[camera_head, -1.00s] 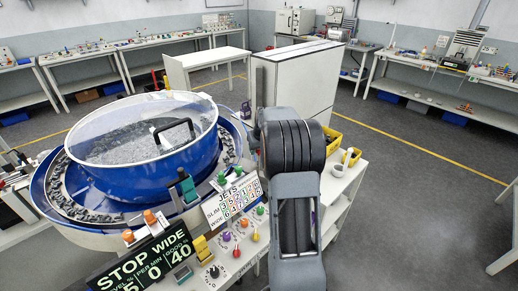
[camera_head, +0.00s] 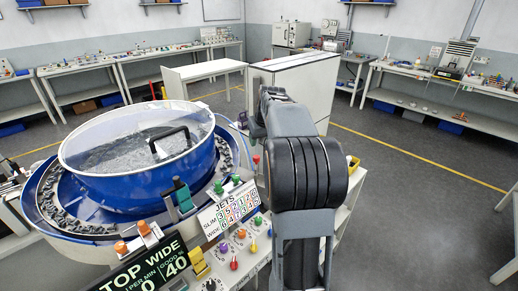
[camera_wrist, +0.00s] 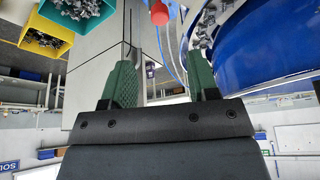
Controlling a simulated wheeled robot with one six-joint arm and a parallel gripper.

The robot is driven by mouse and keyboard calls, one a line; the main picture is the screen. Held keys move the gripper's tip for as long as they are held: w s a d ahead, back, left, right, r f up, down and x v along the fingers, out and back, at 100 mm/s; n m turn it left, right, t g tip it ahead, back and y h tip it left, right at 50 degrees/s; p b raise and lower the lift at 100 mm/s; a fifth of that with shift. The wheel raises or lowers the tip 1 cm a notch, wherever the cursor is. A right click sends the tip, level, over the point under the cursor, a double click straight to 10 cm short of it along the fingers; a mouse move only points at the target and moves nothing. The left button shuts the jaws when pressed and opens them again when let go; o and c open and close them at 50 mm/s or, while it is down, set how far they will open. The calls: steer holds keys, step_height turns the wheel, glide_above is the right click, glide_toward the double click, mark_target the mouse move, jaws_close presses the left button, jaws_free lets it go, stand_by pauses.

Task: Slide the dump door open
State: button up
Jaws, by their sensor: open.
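A blue feeder bowl (camera_head: 140,178) with a clear lid and black handle stands at the left in the head view; its blue wall (camera_wrist: 262,50) is at the upper right in the wrist view. I cannot tell for certain which part is the dump door. A small red knob (camera_head: 256,160) shows between the bowl and my arm; a red knob (camera_wrist: 159,13) also shows at the top of the wrist view, beyond my fingertips. My gripper (camera_wrist: 160,72) is open, with nothing between its green fingers.
A panel of coloured knobs (camera_head: 236,242) and a black display sign (camera_head: 148,270) stand in front of the bowl. A white cabinet (camera_head: 305,85) stands behind my arm. A yellow bin (camera_wrist: 90,12) of small parts is at upper left in the wrist view. Open floor lies at the right.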

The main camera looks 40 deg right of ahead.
steer(key=shift+v, duration=1.1)
steer(key=s+a+f+n, duration=0.1)
steer(key=s+a+f, duration=0.3)
steer(key=s+a, duration=0.5)
steer(key=s+a+f+n+y, duration=0.1)
steer(key=s+a+f, duration=0.3)
steer(key=s+a, duration=0.6)
steer(key=a, duration=0.6)
steer(key=shift+n, duration=0.4)
steer(key=shift+a+r, duration=0.1)
steer(key=shift+c, duration=0.5)
stand_by(0.7)
